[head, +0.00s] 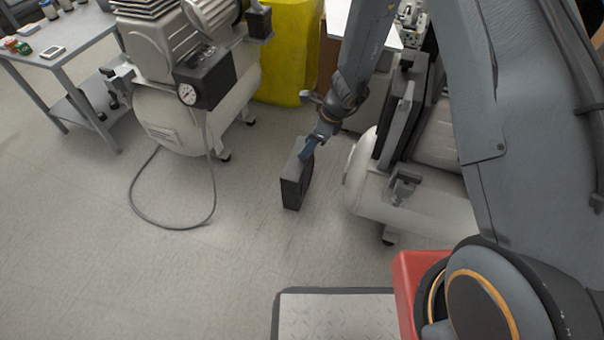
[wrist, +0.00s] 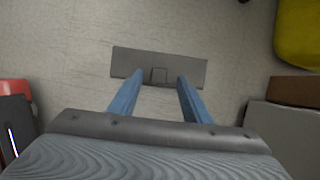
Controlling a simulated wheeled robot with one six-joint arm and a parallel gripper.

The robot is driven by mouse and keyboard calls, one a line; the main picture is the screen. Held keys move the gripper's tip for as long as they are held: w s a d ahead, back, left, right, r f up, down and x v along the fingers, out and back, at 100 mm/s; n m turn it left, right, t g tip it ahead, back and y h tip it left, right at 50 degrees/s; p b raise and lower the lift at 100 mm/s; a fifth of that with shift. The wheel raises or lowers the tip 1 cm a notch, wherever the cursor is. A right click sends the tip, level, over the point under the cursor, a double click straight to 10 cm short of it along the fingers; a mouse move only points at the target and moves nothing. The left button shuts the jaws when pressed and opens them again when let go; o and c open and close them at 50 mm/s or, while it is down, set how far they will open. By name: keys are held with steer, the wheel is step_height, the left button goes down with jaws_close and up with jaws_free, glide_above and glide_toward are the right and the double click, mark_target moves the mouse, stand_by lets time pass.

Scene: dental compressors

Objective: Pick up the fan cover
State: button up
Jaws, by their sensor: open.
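The fan cover (head: 291,184) is a dark grey, box-like panel standing on edge on the floor, left of the right-hand compressor. My gripper (head: 307,151) is at the cover's top in the head view. I see nothing held, and I cannot tell whether the fingers touch the cover.
The right-hand compressor (head: 432,205) stands close to my arm. A left-hand compressor (head: 160,115) has a hose (head: 140,207) looped on the floor. A yellow bin (head: 284,60) is behind. A grey table (head: 40,52) stands far left.

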steer(key=shift+b+x, duration=0.5)
steer(key=shift+x, duration=0.9)
steer(key=shift+s, duration=0.1)
steer(key=shift+c, duration=0.2)
jaws_close()
